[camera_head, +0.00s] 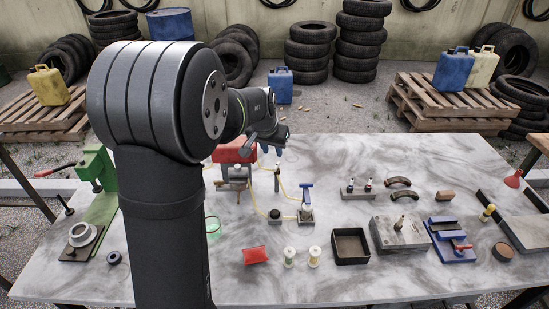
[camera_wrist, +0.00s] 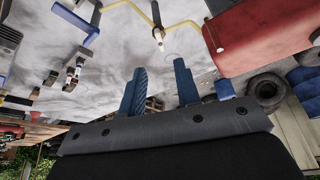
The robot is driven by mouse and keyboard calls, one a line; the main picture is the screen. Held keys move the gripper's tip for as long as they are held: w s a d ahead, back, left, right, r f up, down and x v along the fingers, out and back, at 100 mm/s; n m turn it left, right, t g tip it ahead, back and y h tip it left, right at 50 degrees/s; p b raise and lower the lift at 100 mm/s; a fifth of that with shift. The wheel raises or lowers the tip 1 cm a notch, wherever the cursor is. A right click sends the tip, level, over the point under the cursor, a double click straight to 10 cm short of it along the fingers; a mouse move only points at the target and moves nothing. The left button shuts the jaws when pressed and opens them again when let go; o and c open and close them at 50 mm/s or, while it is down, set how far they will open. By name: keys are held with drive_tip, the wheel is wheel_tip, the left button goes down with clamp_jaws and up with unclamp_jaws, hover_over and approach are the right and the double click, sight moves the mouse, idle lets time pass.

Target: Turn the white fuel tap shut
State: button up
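The red tank (camera_head: 235,151) stands on a support at the middle-left of the marble table. It shows large at the upper right in the wrist view (camera_wrist: 262,32). Yellow hose (camera_head: 252,200) runs from there across the table. In the wrist view a small pale fitting (camera_wrist: 158,36) sits at the end of a yellow hose; I cannot tell whether it is the white fuel tap. My gripper (camera_wrist: 158,86) has blue fingers standing apart with nothing between them. In the head view it (camera_head: 272,149) is beside the tank's right end, with my arm hiding part of the tank's surroundings.
A blue-handled valve (camera_head: 306,194) stands on the table right of the tank. A green press (camera_head: 98,170) is at the left. A black tray (camera_head: 350,246), spools and a red block (camera_head: 255,256) lie at the front.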

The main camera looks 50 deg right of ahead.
drive_tip(key=v, duration=0.8)
drive_tip(key=shift+a+r, duration=0.2)
drive_tip(key=shift+r, duration=0.15)
drive_tip(key=shift+s, duration=0.1)
drive_tip(key=g+y, duration=0.2)
drive_tip(key=y, duration=0.2)
hover_over(277, 165)
wheel_tip(277, 165, down, 16)
drive_tip(key=shift+d+f, duration=0.1)
drive_tip(key=shift+f, duration=0.05)
clamp_jaws()
